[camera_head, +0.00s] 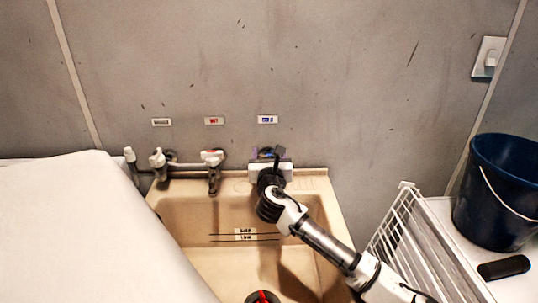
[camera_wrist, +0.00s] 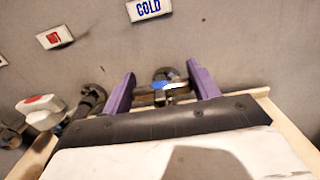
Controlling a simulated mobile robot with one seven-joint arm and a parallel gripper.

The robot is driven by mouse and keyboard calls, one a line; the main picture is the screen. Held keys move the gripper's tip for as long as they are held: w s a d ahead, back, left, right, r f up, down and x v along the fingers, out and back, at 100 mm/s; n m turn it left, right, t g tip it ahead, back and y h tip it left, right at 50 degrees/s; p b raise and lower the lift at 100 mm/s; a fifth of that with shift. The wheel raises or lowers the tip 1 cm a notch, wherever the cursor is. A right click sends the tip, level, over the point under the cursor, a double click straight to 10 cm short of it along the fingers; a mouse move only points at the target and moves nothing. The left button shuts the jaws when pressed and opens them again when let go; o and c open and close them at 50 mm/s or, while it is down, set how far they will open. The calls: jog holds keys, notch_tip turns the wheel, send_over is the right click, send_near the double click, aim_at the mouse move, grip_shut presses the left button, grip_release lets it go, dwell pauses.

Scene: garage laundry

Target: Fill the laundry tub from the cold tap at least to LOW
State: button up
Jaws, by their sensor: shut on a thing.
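The beige laundry tub (camera_head: 172,207) stands against the wall, with two dark level lines and a small label (camera_head: 245,234) on its back wall. Its visible floor shows no clear water; a dark object with a red top (camera_head: 262,297) is at the bottom edge. The COLD label (camera_wrist: 149,8) is above the cold tap (camera_wrist: 165,86), which has a blue mark. My gripper (camera_wrist: 162,88) has its purple fingers on either side of the tap handle and is shut on it. In the head view my gripper (camera_head: 268,156) and wrist hide most of this tap and its spout.
A red-marked tap (camera_head: 212,158) and another white-handled tap (camera_head: 158,160) are to the left, with labels above. A white wire rack (camera_head: 400,225) and a dark blue bucket (camera_head: 497,190) stand right. A large pale surface (camera_head: 80,220) fills the left.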

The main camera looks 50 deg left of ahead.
jog(key=shift+w+n+g+y, duration=0.1)
jog(key=shift+n+g+y, duration=0.2)
jog(key=shift+g, duration=0.1)
jog(key=n+g+y, duration=0.2)
jog(key=g, duration=0.1)
jog(key=shift+n+g, duration=0.3)
jog(key=n+g, duration=0.1)
jog(key=g, duration=0.1)
jog(key=n+g+y+b, duration=0.1)
jog(key=n+g, duration=0.1)
jog(key=g, duration=0.1)
jog(key=shift+f+n, duration=0.1)
jog(key=shift+n, duration=0.2)
jog(key=n+g+b, duration=0.2)
jog(key=g, duration=0.1)
jog(key=n+g+b, duration=0.2)
jog(key=g+b, duration=0.1)
jog(key=shift+a+f+g, duration=0.1)
jog(key=shift+f+g, duration=0.05)
jog(key=shift+g, duration=0.15)
jog(key=shift+s+r+n+g+h+b, duration=0.2)
jog(key=shift+n+g+h+b, duration=0.3)
jog(key=shift+n+g+b, duration=0.45)
jog(key=shift+r+g, duration=0.15)
jog(key=shift+g, duration=0.3)
jog(key=o, duration=1)
jog(key=shift+s, duration=0.1)
